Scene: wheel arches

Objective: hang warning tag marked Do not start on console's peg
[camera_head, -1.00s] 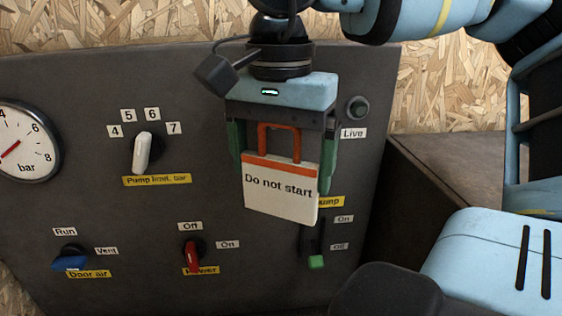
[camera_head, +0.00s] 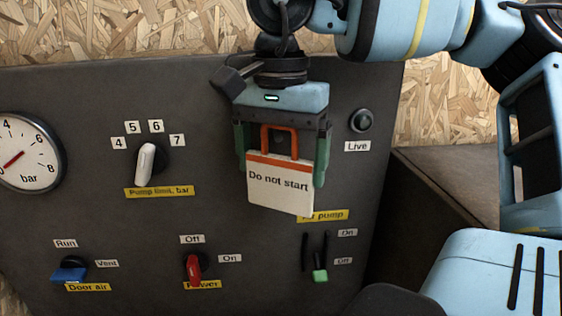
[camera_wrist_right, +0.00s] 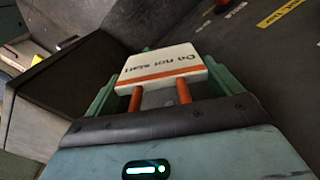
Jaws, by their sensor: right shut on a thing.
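The white warning tag (camera_head: 281,188) reads "Do not start" and has an orange band and an orange loop handle (camera_head: 280,142) at its top. My right gripper (camera_head: 281,165) is shut on the tag, its green fingers on either side, and holds it upright in front of the dark console (camera_head: 90,120). The tag also shows in the right wrist view (camera_wrist_right: 162,65), between the green fingers. The console's peg cannot be made out; the gripper and tag cover part of the panel. My left gripper is not in view.
The console carries a gauge (camera_head: 28,152), a white pump limit knob (camera_head: 146,164), a blue door air knob (camera_head: 70,271), a red power knob (camera_head: 193,268), a green-tipped air pump lever (camera_head: 320,275) and a Live lamp (camera_head: 362,120). A dark box-like surface (camera_head: 450,185) stands at the right.

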